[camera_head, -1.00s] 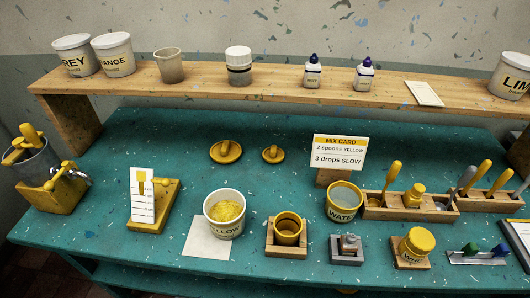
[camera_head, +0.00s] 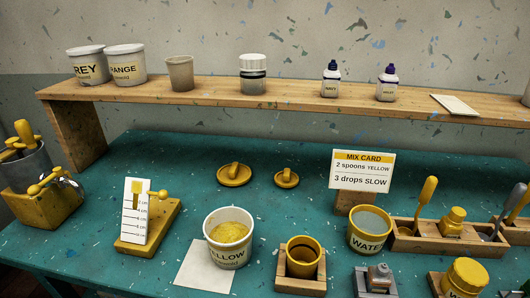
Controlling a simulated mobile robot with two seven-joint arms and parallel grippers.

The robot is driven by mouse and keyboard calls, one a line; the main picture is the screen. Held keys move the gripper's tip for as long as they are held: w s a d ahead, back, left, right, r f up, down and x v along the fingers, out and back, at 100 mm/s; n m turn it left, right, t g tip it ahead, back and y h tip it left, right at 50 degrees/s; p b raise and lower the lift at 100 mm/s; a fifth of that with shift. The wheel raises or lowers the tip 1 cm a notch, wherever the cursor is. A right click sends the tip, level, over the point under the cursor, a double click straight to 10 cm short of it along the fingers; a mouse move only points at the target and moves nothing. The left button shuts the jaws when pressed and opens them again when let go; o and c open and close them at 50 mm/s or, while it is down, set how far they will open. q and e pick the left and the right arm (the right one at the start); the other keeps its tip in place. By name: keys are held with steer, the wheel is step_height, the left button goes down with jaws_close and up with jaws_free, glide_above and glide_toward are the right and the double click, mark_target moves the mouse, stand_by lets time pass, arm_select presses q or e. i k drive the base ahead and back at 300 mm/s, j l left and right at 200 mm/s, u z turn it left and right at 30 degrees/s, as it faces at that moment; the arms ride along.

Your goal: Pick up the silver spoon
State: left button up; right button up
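A grey, silver-looking handle (camera_head: 511,201), likely the silver spoon, leans up from a rack at the right edge of the head view. Its lower end is hard to make out, and I cannot tell its full shape. A yellow handle (camera_head: 524,204) stands right beside it, cut by the picture edge. Neither of my grippers is in view.
A wooden rack (camera_head: 405,242) holds a yellow spoon (camera_head: 426,192) and a small yellow bottle (camera_head: 454,219). The water cup (camera_head: 368,240), yellow powder tub (camera_head: 227,250) and mix card (camera_head: 362,169) stand left of it. A shelf (camera_head: 300,101) runs behind.

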mark_target(516, 194)
steer(key=l+u, duration=0.15)
steer(key=u, duration=0.3)
steer(key=i+l+u, duration=0.1)
steer(key=u, duration=0.35)
steer(key=l+u, duration=0.25)
steer(key=u, duration=0.2)
steer(key=z, duration=2.85)
steer(key=u, duration=2.5)
